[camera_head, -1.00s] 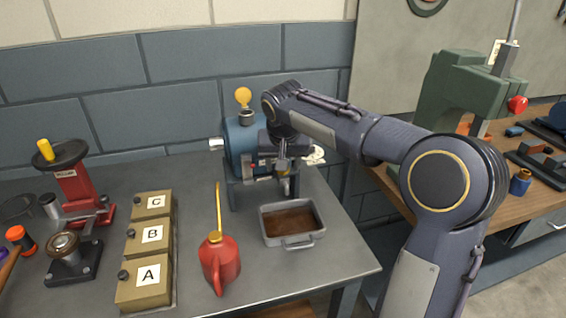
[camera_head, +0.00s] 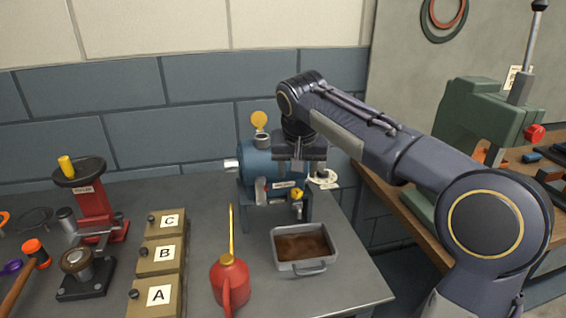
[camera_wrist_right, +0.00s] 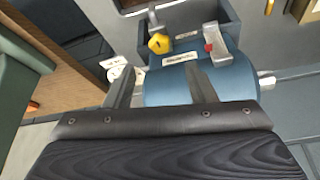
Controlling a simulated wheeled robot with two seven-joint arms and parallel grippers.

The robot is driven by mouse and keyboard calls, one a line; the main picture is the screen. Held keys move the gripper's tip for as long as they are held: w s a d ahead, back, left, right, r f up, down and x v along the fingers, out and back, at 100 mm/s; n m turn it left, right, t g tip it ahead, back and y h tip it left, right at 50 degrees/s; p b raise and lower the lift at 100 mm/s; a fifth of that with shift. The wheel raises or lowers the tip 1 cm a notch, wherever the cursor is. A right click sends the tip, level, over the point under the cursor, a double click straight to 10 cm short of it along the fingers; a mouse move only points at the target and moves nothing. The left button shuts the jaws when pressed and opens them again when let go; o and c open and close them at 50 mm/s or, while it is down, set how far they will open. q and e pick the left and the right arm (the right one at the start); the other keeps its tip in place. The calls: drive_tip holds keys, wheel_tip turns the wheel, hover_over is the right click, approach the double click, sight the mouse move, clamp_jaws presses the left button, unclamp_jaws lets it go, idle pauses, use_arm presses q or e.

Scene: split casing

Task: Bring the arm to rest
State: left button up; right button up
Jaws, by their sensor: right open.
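My right arm reaches in from the right in the head view. Its gripper (camera_head: 308,164) points down just above the blue cylindrical casing (camera_head: 256,160) on its stand. In the right wrist view the two fingers (camera_wrist_right: 160,88) are spread apart with nothing held between them. The blue casing (camera_wrist_right: 220,80) lies beyond them, with a yellow knob (camera_wrist_right: 159,43) and a red-tipped lever (camera_wrist_right: 209,48) on its side. The gripper hides part of the casing in the head view. My left gripper is not in view.
A grey tray (camera_head: 276,252) with brown contents sits before the casing. Nearby are a red oil can (camera_head: 230,280), boxes marked A, B and C (camera_head: 163,254), and a red press (camera_head: 94,205). A green press (camera_head: 470,120) stands on the wooden bench at right.

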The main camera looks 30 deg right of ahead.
drive_tip(key=s+a+f+n+y+p, duration=0.1)
drive_tip(key=s+a+f+y, duration=0.1)
drive_tip(key=s, duration=0.7)
drive_tip(key=s+a+f+n+t+y+p, duration=0.1)
drive_tip(key=s+a+f, duration=0.3)
drive_tip(key=s, duration=0.5)
drive_tip(key=s+a+f+n+y+p, duration=0.1)
drive_tip(key=s+a+f, duration=0.3)
drive_tip(key=s, duration=0.5)
drive_tip(key=shift+f+n+t+y+p, duration=0.3)
drive_tip(key=shift+f+n+y+p, duration=0.15)
drive_tip(key=shift+f+y, duration=0.35)
drive_tip(key=shift+r, duration=0.15)
drive_tip(key=shift+c, duration=0.4)
